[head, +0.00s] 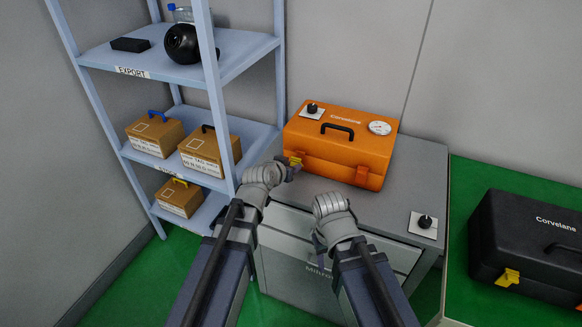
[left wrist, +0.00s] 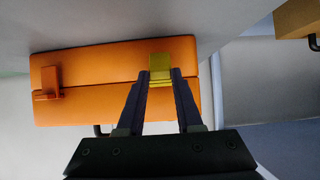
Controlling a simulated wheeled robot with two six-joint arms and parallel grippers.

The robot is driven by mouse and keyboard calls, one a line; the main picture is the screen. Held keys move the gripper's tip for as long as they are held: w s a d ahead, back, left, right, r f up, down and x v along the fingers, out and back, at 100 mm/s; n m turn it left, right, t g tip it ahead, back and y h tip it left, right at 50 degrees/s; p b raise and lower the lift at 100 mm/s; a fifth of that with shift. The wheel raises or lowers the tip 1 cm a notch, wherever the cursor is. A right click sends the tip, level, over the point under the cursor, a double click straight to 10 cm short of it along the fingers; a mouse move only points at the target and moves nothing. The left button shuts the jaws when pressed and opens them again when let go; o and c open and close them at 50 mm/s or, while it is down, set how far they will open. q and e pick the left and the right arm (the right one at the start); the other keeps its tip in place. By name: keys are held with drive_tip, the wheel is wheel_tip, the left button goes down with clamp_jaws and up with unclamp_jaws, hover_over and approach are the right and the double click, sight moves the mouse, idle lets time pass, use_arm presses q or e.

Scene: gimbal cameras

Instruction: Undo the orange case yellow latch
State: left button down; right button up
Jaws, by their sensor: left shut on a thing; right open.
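The orange case (head: 345,140) sits on a grey cabinet with its lid down and a black handle on top. Its yellow latch (head: 295,160) is at the left of the front face; an orange latch (head: 361,176) is at the right. My left gripper (head: 289,168) is at the yellow latch. In the left wrist view, the left fingers (left wrist: 161,86) are closed on the yellow latch (left wrist: 160,67), near the lid seam of the orange case (left wrist: 100,68). I cannot tell whether the latch is fastened. My right gripper (head: 319,252) is open and empty, low before the cabinet drawers.
The grey cabinet (head: 385,213) has a black knob on a white plate (head: 424,223) at its right. A blue-grey shelf (head: 250,57) with boxes stands close to my left arm. A black case (head: 530,245) with a yellow latch is on a green surface at right.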

use_arm(q)
drive_tip(key=c, duration=0.6)
unclamp_jaws()
drive_tip(key=shift+o, duration=0.2)
